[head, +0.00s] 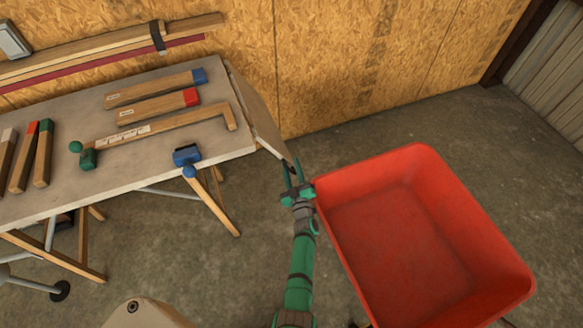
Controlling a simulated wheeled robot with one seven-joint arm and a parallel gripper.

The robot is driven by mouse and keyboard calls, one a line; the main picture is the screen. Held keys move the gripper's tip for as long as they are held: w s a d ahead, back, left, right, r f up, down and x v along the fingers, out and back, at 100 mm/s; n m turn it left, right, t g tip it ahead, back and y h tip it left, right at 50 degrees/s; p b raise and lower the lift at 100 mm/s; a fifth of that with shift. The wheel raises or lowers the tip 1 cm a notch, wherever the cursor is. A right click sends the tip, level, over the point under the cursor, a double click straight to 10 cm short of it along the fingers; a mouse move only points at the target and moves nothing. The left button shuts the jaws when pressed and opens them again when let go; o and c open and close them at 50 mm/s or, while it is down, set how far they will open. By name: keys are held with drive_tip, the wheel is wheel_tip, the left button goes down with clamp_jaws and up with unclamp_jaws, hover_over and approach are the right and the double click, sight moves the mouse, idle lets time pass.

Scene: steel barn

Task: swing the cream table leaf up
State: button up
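The cream table leaf (258,115) hangs down at the right end of the work table (60,108), steeply sloped and seen nearly edge-on. Its near lower corner has a small dark spot. My green gripper (292,170) is right at that corner, with its two fingers pointing away from me and a gap between them. It looks open, with nothing clearly held. I cannot tell whether a finger touches the leaf. The leaf's underside is hidden.
A large red bin (415,230) stands close to the right of my gripper. Wooden clamps and bars with coloured ends (160,97) lie on the table. Bare concrete floor lies behind the bin.

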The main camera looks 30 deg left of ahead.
drive_tip(key=v, duration=1)
drive_tip(key=shift+s+d, duration=0.25)
drive_tip(key=shift+s, duration=0.05)
